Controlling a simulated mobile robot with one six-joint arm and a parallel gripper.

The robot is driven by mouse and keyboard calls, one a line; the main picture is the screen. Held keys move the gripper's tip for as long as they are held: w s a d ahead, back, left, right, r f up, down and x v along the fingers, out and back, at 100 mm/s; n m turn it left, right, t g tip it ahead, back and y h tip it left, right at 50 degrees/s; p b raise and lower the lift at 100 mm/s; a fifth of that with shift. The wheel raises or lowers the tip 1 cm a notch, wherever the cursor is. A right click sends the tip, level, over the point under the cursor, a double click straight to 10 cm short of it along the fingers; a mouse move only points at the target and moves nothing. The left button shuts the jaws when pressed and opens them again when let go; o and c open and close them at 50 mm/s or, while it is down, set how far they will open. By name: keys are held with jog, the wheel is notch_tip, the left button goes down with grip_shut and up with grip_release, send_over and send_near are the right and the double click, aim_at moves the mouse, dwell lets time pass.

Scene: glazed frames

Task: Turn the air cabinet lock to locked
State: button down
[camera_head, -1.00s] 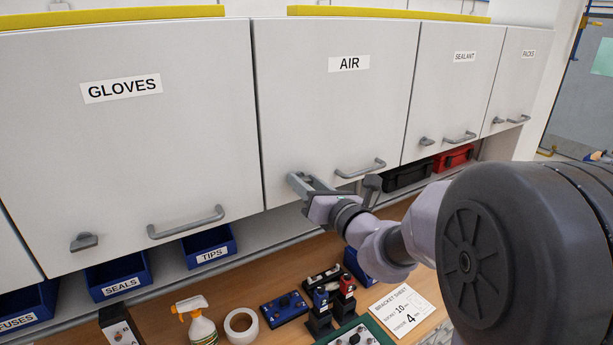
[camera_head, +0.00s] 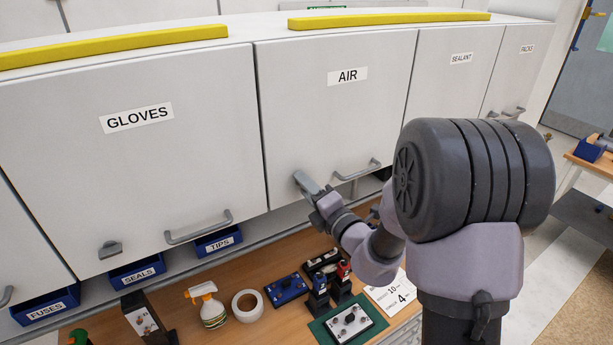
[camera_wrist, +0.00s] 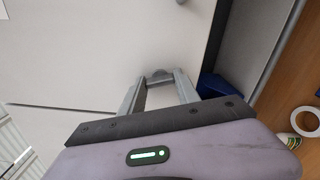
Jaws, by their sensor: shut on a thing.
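The AIR cabinet door (camera_head: 335,110) is closed, with its label (camera_head: 347,76) near the top and a grey bar handle (camera_head: 358,171) at the lower edge. My gripper (camera_head: 304,182) is at the door's lower left corner, left of the handle. In the wrist view, my gripper (camera_wrist: 160,85) has its two fingers closed on the grey lock knob (camera_wrist: 159,74) on the door's face. The fingers cover most of the knob, so its lock position cannot be read. In the head view the knob is hidden by the gripper.
GLOVES (camera_head: 135,120), SEALANT (camera_head: 458,90) and PACKS cabinets flank the AIR door. Blue bins (camera_head: 218,242) sit under the cabinets. The bench (camera_head: 262,270) below holds a spray bottle (camera_head: 205,305), a tape roll (camera_head: 247,306) and a green board (camera_head: 325,334).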

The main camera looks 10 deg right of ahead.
jog(key=shift+r+m+p, duration=0.1)
jog(key=shift+m+p, duration=1.45)
jog(key=shift+m, duration=0.35)
jog(key=c, duration=0.9)
grip_release()
